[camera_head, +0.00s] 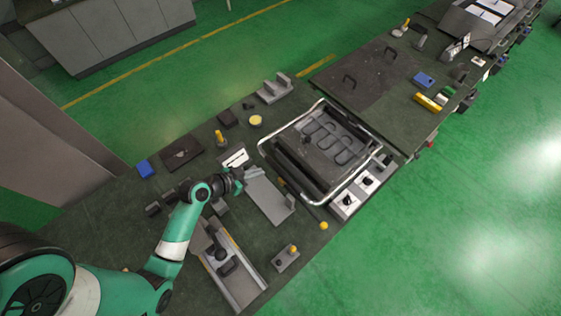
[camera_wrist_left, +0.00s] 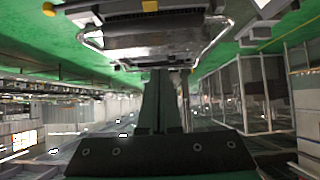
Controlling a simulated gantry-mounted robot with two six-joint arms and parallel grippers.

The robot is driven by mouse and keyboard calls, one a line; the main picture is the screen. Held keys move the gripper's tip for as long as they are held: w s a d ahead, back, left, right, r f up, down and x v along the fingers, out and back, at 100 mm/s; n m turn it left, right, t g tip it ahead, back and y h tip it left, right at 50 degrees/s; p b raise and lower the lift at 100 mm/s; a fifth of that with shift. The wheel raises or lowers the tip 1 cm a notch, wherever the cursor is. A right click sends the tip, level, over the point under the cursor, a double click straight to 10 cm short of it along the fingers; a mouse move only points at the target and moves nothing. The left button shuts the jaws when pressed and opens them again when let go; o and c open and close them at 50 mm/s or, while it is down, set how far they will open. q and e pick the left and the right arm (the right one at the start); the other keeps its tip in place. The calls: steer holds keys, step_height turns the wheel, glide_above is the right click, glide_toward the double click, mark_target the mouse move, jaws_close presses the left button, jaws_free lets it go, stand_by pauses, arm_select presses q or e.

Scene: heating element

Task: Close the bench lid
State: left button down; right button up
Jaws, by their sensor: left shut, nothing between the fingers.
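The bench unit (camera_head: 318,150) sits in the middle of the workbench in the head view. A bright metal tube frame (camera_head: 352,186) runs around it, and a looped dark heating element (camera_head: 330,137) shows on top. I cannot tell which part is the lid. My left gripper (camera_head: 240,186) is to the left of the unit, apart from it. In the left wrist view the gripper fingers (camera_wrist_left: 160,78) are shut and empty, pointing toward the tube frame (camera_wrist_left: 105,45). Contact with the frame cannot be made out there. My right gripper is not in view.
A grey tray-like bracket (camera_head: 267,197) lies between the gripper and the unit. Control boxes with black knobs (camera_head: 346,203) line the unit's right side. A dark panel with handles (camera_head: 372,72) lies beyond.

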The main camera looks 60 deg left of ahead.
arm_select(q)
steer(key=s+d+f+b+x, duration=0.1)
steer(key=b+x, duration=0.3)
steer(key=x, duration=0.8)
steer(key=shift+a+f+b, duration=0.35)
steer(key=shift+f, duration=0.4)
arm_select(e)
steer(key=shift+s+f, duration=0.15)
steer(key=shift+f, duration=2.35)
arm_select(q)
steer(key=shift+s+f, duration=0.1)
steer(key=shift+s, duration=0.05)
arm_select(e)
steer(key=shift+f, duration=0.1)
